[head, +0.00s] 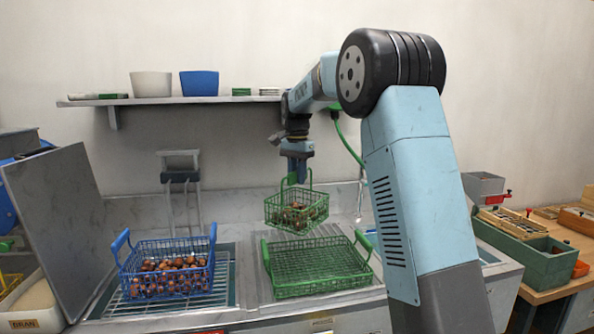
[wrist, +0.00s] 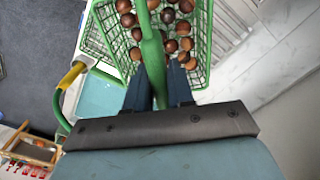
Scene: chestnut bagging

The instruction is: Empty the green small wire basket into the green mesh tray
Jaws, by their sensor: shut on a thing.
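The green small wire basket (head: 290,214) hangs in the air with chestnuts (head: 297,208) in it. My gripper (head: 294,176) is shut on its green handle above the basket. The basket looks slightly tilted in the head view. The green mesh tray (head: 322,285) stands on the counter just below the basket and looks empty. In the wrist view the basket (wrist: 206,55) shows at the top, with several chestnuts inside. My gripper (wrist: 162,85) has its two fingers on either side of the green handle (wrist: 153,55).
A blue wire basket (head: 170,250) full of chestnuts stands left of the tray on a rack. A raised grey panel (head: 62,225) is at the left. A wall shelf (head: 180,101) holds tubs. A wooden table (head: 560,275) with a green box is at the right.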

